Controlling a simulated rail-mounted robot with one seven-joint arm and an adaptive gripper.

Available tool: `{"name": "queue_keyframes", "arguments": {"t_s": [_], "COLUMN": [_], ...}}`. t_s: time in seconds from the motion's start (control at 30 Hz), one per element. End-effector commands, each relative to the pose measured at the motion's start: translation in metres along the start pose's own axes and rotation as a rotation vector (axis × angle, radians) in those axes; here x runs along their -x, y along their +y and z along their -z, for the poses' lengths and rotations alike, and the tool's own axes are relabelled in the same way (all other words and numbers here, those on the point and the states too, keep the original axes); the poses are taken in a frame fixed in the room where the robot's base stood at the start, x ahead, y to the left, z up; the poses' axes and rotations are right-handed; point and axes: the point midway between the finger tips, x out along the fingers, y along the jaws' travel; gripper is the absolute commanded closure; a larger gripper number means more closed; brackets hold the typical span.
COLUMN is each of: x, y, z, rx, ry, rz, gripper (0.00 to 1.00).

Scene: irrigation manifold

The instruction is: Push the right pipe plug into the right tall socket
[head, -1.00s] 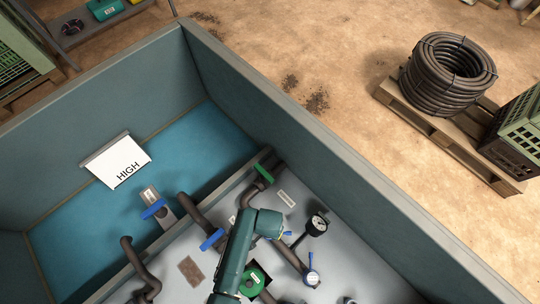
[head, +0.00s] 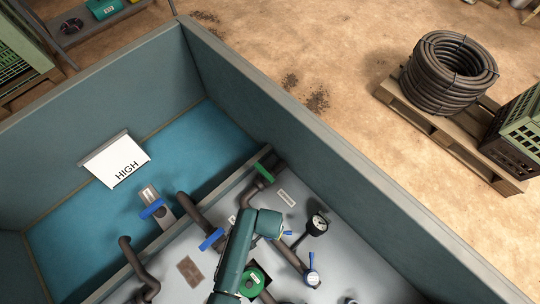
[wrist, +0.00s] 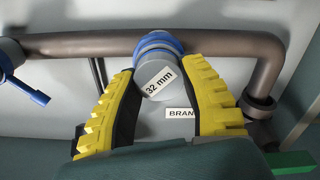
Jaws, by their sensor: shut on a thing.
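In the wrist view the yellow fingers of my gripper (wrist: 160,72) are closed on the sides of a grey pipe plug (wrist: 152,102) with a "32 mm" label. The plug's far end meets a blue collar (wrist: 158,42) on a brown pipe. I take this collar to be the socket; how deep the plug sits in it cannot be told. In the head view my teal arm reaches down over the grey panel, and my fingers, the plug and the socket cannot be made out there.
A brown pipe (wrist: 90,45) crosses the wrist view, with a blue-handled valve (wrist: 28,88) at left. The head view shows a gauge (head: 317,223), a green round part (head: 253,279) and blue valve handles on the panel (head: 335,262). High walls (head: 300,140) enclose the pit.

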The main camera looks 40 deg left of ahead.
Motion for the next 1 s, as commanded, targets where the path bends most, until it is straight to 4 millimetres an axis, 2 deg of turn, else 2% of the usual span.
{"name": "queue_keyframes", "arguments": {"t_s": [0.17,0.2,0.3,0.53,0.6,0.63,1.0], "x": [0.0002,0.0002,0.0002,0.0002,0.0001,0.0001,0.0001], "y": [-0.0001,-0.0001,0.0,0.0,0.0,0.0,0.0], "z": [0.0001,0.0001,0.0,-0.0001,-0.0002,-0.0002,-0.0001], "rx": [0.0,0.0,0.0,0.0,0.0,0.0,0.0], "ry": [0.001,0.001,0.001,0.0,0.0,0.0,0.0], "rz": [0.0,0.0,0.0,0.0,0.0,0.0,0.0], "gripper": [0.93,0.51,0.32,0.3,0.14,0.1,0.1]}}
